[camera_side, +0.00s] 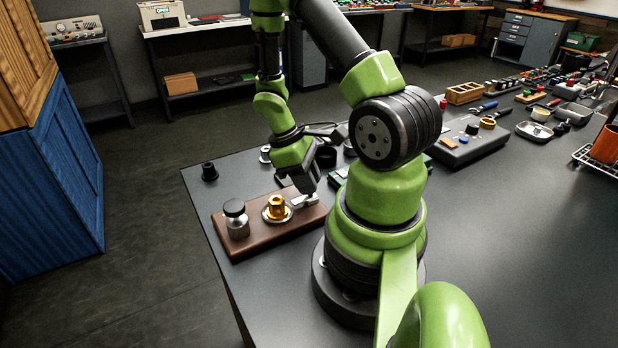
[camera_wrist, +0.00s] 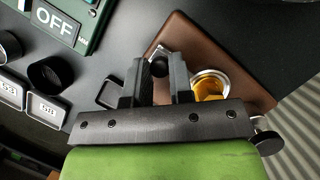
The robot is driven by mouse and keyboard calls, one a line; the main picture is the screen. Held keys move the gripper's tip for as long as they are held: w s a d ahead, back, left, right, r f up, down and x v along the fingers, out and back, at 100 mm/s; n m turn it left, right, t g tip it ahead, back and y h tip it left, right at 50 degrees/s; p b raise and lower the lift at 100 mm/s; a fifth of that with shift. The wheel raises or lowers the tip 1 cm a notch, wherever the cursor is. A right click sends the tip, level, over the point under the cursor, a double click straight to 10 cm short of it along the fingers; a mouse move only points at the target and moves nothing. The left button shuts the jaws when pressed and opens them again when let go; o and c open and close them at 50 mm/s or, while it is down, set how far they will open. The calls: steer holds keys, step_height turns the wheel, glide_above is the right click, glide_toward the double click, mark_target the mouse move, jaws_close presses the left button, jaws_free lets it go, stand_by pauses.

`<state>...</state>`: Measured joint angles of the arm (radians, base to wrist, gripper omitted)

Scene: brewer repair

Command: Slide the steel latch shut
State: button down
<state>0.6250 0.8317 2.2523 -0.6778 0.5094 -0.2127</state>
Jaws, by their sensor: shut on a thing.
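The steel latch (camera_side: 305,201) sits on the brown wooden base (camera_side: 262,244), right of a brass fitting in a round metal seat (camera_side: 277,208) in the side view. My gripper (camera_side: 308,188) is down over the latch, pointing at the base. The brass fitting (camera_wrist: 208,88) is beside the right finger.
A steel jar with a black lid (camera_side: 236,219) stands on the base's left end. A small black cup (camera_side: 209,171) is behind it on the table.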

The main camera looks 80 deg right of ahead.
steer(key=shift+w+a, duration=0.8)
steer(key=shift+a, duration=0.05)
steer(key=c, duration=1)
jaws_free()
steer(key=v, duration=1)
steer(key=shift+f, duration=0.1)
